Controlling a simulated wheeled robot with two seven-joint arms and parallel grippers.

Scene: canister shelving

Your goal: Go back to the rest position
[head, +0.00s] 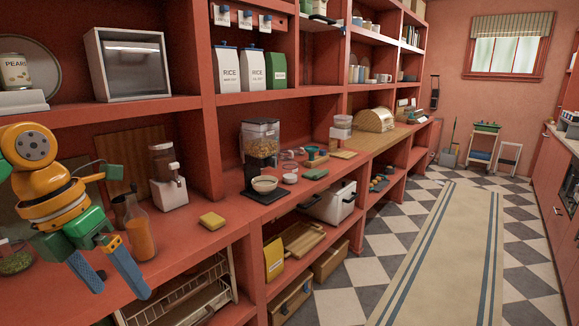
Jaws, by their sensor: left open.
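My left gripper (108,276) is at the left of the head view, at the end of my orange and green arm. Its two blue fingers point down and are spread apart with nothing between them. It hangs in front of the red counter's left part. Behind it stands a bottle (139,232) with orange contents; I cannot tell whether the gripper touches it. My right gripper is not in view.
A yellow sponge (212,221), a coffee grinder (168,178) and a cereal dispenser (261,145) stand on the counter. A glass jar (15,257) is at the far left. A striped runner (440,260) lies on the clear checkered floor at right.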

